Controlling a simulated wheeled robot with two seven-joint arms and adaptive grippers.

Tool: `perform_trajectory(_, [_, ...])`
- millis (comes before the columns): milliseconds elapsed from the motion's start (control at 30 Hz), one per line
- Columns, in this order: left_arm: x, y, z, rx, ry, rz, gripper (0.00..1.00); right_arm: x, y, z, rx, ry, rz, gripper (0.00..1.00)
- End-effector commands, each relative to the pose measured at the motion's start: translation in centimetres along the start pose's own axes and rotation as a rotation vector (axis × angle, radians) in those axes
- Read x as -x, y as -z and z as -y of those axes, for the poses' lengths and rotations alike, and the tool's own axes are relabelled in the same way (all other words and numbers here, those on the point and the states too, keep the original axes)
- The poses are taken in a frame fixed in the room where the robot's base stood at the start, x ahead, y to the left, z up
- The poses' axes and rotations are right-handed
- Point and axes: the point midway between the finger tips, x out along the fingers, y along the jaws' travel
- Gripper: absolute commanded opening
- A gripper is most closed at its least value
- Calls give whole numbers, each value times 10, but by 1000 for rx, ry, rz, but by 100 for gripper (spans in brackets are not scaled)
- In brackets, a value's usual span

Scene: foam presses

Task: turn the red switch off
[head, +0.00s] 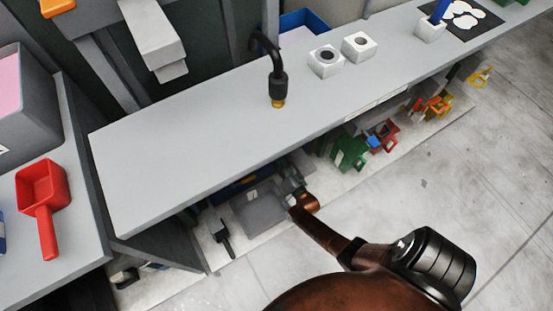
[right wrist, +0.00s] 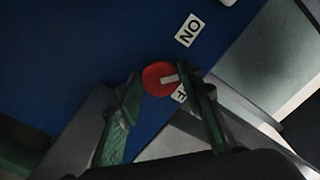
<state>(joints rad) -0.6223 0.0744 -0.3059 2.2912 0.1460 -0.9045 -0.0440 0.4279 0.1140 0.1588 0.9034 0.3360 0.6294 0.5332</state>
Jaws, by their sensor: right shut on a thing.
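The red switch (right wrist: 158,72) is a round knob with a short white mark, on a blue panel (right wrist: 80,50) in the right wrist view. The mark points right in the picture, between a white ON label (right wrist: 188,30) and an OFF label (right wrist: 178,95) partly hidden by the knob and a finger. My right gripper (right wrist: 168,85) has its green-padded fingers on either side of the knob and is shut on it. In the head view my right gripper (head: 291,187) reaches in under the front of the grey bench, and the switch cannot be made out there. My left gripper is not in view.
The grey bench (head: 190,135) overhangs my right gripper. On it stand a black bent spout (head: 278,80) and two white blocks (head: 325,62). Coloured items, including a green one (head: 350,152), stand on the low shelf to the right. A red scoop (head: 42,190) lies at left.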

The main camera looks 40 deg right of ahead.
Motion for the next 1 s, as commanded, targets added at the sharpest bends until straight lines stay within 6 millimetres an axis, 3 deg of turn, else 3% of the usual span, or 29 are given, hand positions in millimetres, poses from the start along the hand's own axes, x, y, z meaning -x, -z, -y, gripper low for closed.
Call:
perform_trajectory(600, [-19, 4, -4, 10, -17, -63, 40, 1, 0, -1, -569, -2, 0, 10])
perform_trajectory(1000, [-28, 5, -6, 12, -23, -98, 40, 2, 0, -2, -805, -5, 0, 10])
